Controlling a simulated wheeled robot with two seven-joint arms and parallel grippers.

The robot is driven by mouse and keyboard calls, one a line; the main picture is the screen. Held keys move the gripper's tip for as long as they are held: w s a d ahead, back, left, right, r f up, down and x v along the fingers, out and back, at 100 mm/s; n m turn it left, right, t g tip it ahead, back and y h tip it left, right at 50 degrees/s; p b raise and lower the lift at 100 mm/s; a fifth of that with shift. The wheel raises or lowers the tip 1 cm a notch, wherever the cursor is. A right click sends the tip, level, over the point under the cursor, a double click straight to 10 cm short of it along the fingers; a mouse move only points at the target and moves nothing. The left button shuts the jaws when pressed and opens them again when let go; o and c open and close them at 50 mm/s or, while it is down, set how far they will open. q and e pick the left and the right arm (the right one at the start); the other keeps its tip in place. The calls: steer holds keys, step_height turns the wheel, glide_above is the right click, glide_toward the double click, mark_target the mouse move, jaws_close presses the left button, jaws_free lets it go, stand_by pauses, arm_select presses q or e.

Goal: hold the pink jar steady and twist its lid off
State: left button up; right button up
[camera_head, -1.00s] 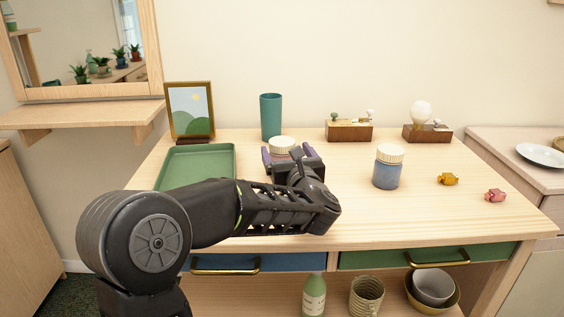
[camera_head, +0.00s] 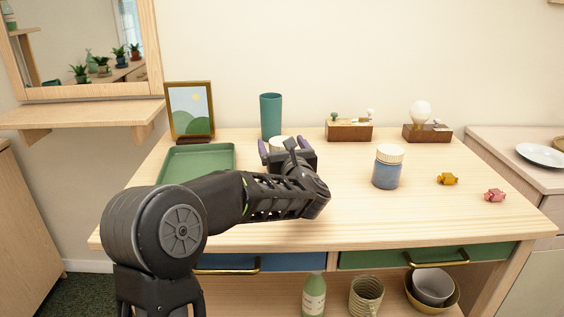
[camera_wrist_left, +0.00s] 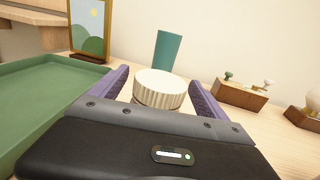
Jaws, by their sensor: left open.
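The jar's cream ribbed lid (camera_head: 279,142) shows just beyond my left gripper on the table. The jar's body is hidden behind the gripper, so its pink colour cannot be seen now. My left gripper (camera_head: 283,147) is open, with a purple finger pad on either side of the jar. In the left wrist view the lid (camera_wrist_left: 159,85) stands between the two spread fingers (camera_wrist_left: 160,92), with a gap visible on each side. The jar looks upright. My right gripper is not in view.
A blue jar with a cream lid (camera_head: 387,170) stands to the right. A teal cup (camera_head: 271,116) is behind the gripper, a green tray (camera_head: 230,160) to its left, and a framed picture (camera_head: 190,108) at the back left. Small yellow (camera_head: 447,179) and pink (camera_head: 495,195) figures lie far right.

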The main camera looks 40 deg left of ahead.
arm_select(q)
steer(key=c, duration=1.6)
